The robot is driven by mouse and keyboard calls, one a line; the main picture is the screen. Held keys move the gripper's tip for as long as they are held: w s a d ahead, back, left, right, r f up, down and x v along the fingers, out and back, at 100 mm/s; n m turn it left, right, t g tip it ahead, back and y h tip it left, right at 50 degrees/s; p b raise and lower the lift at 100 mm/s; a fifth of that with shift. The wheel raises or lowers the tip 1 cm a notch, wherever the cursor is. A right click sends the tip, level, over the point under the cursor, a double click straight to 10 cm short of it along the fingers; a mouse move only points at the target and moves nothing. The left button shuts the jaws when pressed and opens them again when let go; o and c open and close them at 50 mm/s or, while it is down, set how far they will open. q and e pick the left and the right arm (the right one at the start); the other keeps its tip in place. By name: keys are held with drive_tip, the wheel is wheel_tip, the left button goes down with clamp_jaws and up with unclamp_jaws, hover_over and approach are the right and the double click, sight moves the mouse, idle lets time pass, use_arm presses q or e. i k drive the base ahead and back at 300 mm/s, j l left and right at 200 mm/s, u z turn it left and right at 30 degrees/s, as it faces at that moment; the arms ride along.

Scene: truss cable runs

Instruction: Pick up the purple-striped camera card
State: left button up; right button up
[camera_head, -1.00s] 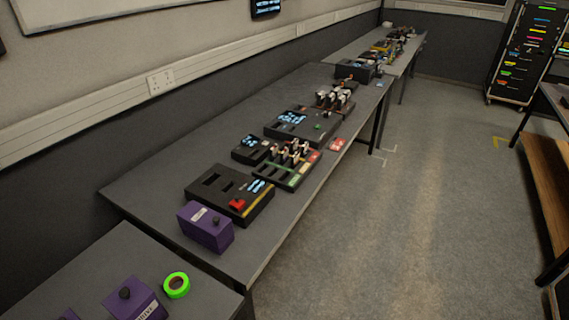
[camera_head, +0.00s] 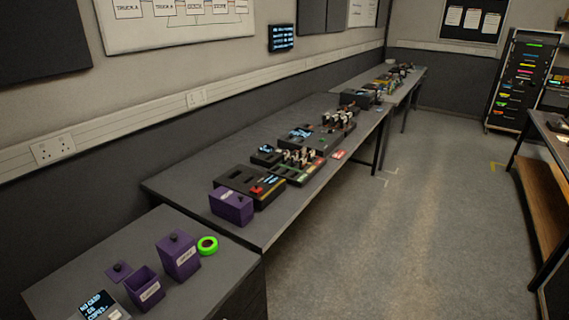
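I cannot make out a purple-striped camera card in this view; any cards are too small to tell apart. Several dark card devices stand along the long bench (camera_head: 184,182), among them a black unit with slots and a red part (camera_head: 250,187) and a rack of small upright pieces (camera_head: 297,165). A closed purple box (camera_head: 231,206) sits at the bench's near end. On the near table are a tall purple box with a knob (camera_head: 178,256), an open purple box (camera_head: 145,291) and a small purple lid (camera_head: 118,271). Neither of my grippers is in view.
A bright green tape roll (camera_head: 207,245) lies beside the tall purple box. A small screen (camera_head: 97,306) stands at the near table's front. The floor (camera_head: 400,245) right of the benches is clear. A rack (camera_head: 522,80) and a wooden-shelved bench (camera_head: 545,195) stand at right.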

sight(294, 159)
drive_tip(key=k+u, duration=0.15)
drive_tip(key=u, duration=1.4)
drive_tip(key=i+l+u, duration=0.15)
drive_tip(key=l, duration=0.3)
drive_tip(key=i+l+u, duration=0.15)
drive_tip(key=l, duration=0.3)
drive_tip(key=i+l, duration=0.1)
drive_tip(key=l, duration=0.45)
drive_tip(key=i+l, duration=0.1)
drive_tip(key=l, duration=0.45)
drive_tip(key=i+l, duration=0.15)
drive_tip(key=l, duration=0.35)
drive_tip(key=i+l, duration=0.1)
drive_tip(key=l, duration=0.45)
drive_tip(key=i+l, duration=0.1)
drive_tip(key=l, duration=0.45)
drive_tip(key=i+l, duration=0.1)
drive_tip(key=l, duration=0.45)
drive_tip(key=i+l, duration=0.1)
drive_tip(key=l, duration=0.45)
drive_tip(key=i+l, duration=0.1)
drive_tip(key=l, duration=0.45)
